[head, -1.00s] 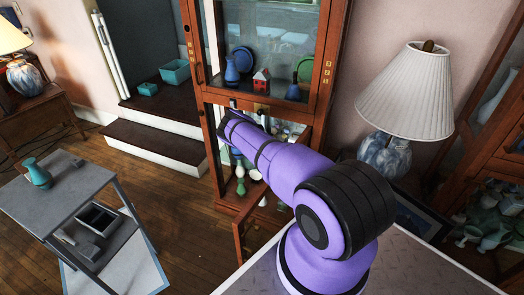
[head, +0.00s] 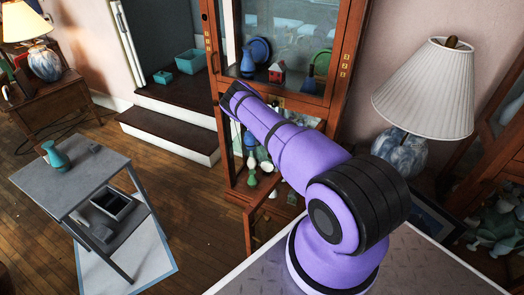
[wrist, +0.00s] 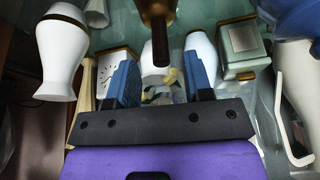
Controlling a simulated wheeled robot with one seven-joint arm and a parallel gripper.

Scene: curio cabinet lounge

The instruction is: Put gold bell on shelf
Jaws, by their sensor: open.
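The gold bell (wrist: 156,12) shows at the top middle of the wrist view. Its dark handle points down toward my gripper, and its upper part is cut off by the frame edge. My gripper (wrist: 158,64) is open and empty, with its two blue fingers spread on either side of the line of the handle. The bell appears just beyond the fingertips; I cannot tell the exact gap. In the head view my arm reaches to the wooden cabinet (head: 357,40), and the bell is hidden. A glass-fronted shelf (head: 296,92) there holds a blue vase, plates and a small red house.
Around the fingers stand a white vase (wrist: 60,52), a small clock (wrist: 108,70), a green-grey box (wrist: 241,50) and other white pieces, closely packed. A lower cabinet door (head: 270,222) hangs open. A white-shaded lamp (head: 428,88) stands to the right.

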